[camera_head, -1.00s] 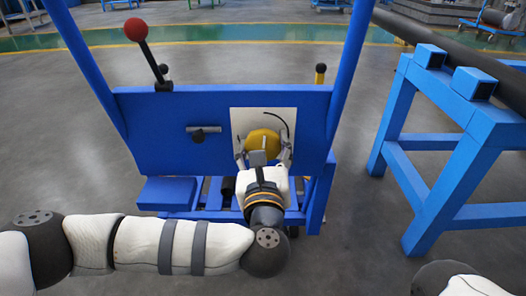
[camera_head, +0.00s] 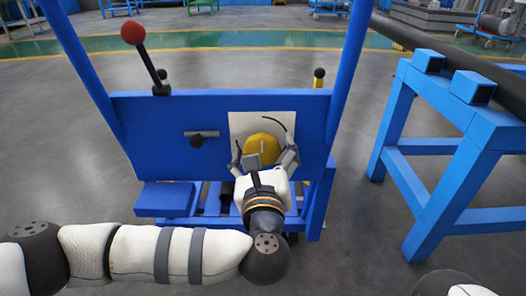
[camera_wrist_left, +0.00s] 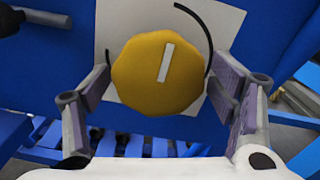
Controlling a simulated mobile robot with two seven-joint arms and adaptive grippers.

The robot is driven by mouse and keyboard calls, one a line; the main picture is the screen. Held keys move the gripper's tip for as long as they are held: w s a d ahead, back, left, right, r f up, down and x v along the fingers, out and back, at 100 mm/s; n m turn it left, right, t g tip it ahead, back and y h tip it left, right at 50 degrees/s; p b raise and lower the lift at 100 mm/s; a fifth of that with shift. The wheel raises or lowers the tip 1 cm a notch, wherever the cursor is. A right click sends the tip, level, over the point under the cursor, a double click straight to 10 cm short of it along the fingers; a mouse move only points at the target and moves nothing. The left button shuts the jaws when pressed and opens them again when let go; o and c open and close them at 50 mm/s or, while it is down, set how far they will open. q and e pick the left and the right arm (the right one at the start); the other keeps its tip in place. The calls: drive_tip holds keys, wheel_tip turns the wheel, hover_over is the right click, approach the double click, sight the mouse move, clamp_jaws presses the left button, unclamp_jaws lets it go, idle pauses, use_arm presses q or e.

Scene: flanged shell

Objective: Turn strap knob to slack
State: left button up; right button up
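The yellow strap knob (camera_head: 264,141) sits on a white plate (camera_head: 240,122) on the blue panel. In the left wrist view the knob (camera_wrist_left: 150,90) is a many-sided disc with a white pointer bar, tilted a little right of upright. A black arc is marked on the plate at its upper right. My left gripper (camera_head: 264,150) is in front of the knob, one finger on each side. In the left wrist view the gripper (camera_wrist_left: 160,78) is open, with gaps between both fingers and the knob's rim. My right gripper is out of view.
A black lever with a red ball (camera_head: 134,33) stands at the panel's upper left. A dark T-handle (camera_head: 198,138) sticks out left of the plate. A blue trestle (camera_head: 440,140) carrying a dark pipe (camera_head: 480,85) stands at the right. Grey floor lies between.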

use_arm(q)
drive_tip(key=s, duration=1.2)
